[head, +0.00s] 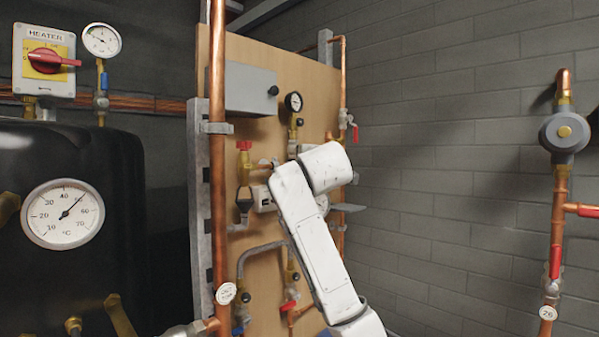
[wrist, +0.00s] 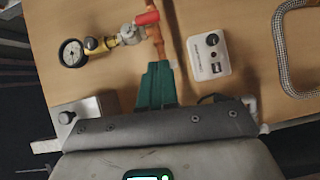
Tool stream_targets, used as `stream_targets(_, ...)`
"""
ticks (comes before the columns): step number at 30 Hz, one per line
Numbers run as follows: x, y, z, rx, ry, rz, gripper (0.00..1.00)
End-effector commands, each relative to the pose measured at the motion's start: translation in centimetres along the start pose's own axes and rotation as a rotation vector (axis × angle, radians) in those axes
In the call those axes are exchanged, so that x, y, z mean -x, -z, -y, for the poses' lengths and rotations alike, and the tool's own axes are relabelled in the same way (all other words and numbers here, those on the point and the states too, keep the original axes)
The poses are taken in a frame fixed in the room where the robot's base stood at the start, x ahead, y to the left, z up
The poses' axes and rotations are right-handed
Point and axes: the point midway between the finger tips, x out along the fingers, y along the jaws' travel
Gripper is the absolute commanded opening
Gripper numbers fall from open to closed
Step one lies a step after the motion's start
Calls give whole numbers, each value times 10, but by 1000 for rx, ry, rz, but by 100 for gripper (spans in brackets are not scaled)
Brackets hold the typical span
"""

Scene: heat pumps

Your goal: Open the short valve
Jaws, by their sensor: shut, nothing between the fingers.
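In the wrist view a short red valve handle (wrist: 147,18) sits on a silver valve body (wrist: 133,34) at the top, beside a copper pipe. I cannot tell for certain whether it is the short valve. My gripper (wrist: 156,68) has green fingers, closed together and empty, just below this valve and apart from the handle. In the head view my white arm covers the fingers and much of the area below the gauge. Other red handles show there: one at the board's left (head: 244,145), one at its right edge (head: 355,131) and a lever low down (head: 289,305).
A round gauge (wrist: 72,53) joins the valve through a brass fitting. A white control box (wrist: 208,50) lies right of the fingers, with a grey hose (wrist: 281,55) beyond. A vertical copper pipe (head: 218,170) and a black tank (head: 80,265) stand at the left.

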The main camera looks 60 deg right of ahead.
Motion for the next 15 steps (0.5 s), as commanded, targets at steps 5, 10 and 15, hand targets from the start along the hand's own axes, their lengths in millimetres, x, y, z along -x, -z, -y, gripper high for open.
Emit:
stream_targets(5,30,0,2,0,-2,-2,0)
stream_targets(10,44,0,2,0,-1,0,0)
stream_targets(15,46,0,1,1,0,0,0)
